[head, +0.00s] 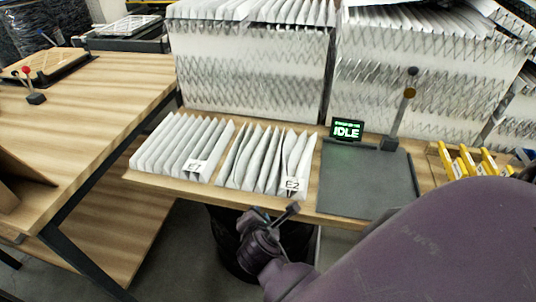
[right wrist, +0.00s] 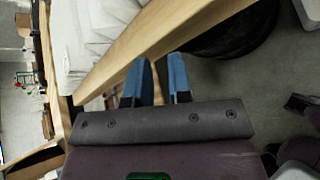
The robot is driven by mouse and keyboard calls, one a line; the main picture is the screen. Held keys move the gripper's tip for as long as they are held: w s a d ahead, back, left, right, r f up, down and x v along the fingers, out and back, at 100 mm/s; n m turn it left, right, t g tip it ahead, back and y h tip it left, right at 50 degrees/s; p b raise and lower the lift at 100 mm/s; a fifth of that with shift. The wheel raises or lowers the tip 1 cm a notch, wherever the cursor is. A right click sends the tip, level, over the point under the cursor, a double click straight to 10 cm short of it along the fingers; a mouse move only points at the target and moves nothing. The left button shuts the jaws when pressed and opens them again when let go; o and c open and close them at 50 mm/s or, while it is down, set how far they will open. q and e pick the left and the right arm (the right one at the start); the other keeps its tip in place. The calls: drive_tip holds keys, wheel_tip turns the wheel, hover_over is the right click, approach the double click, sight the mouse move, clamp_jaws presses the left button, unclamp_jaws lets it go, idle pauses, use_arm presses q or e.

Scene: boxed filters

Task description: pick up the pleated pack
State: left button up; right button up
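Two white pleated packs lie side by side on the wooden bench. The left pack (head: 178,144) has a tag reading E1, and the right pack (head: 257,158) has a tag reading E2. My right gripper (head: 273,213) is just in front of the bench edge, near the front of the E2 pack and apart from it. In the right wrist view my right gripper (right wrist: 158,66) has its two blue fingers apart with nothing between them. White pleats (right wrist: 100,35) show there beyond the bench edge. My left gripper is not in view.
A dark grey plate (head: 368,180) lies right of the packs, with a post and a screen (head: 347,130) reading IDLE behind it. Yellow items (head: 466,162) sit farther right. Large pleated filters (head: 250,70) stand behind. A black bin (head: 228,245) is below the bench.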

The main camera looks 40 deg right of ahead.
sight(260, 178)
wheel_tip(260, 178, up, 7)
drive_tip(key=w+n+g+h, duration=0.1)
drive_tip(key=w+n+h, duration=0.1)
drive_tip(key=n+h, duration=0.3)
drive_tip(key=shift+n+y, duration=0.3)
drive_tip(key=shift+y, duration=0.3)
drive_tip(key=x, duration=0.2)
drive_tip(key=p+x, duration=0.1)
drive_tip(key=x, duration=0.2)
drive_tip(key=shift+w+a, duration=0.2)
drive_tip(key=shift+f+x, duration=0.15)
drive_tip(key=shift+x, duration=1.25)
drive_tip(key=shift+f+x, duration=0.1)
drive_tip(key=shift+x, duration=1.3)
drive_tip(key=shift+a, duration=0.1)
clamp_jaws()
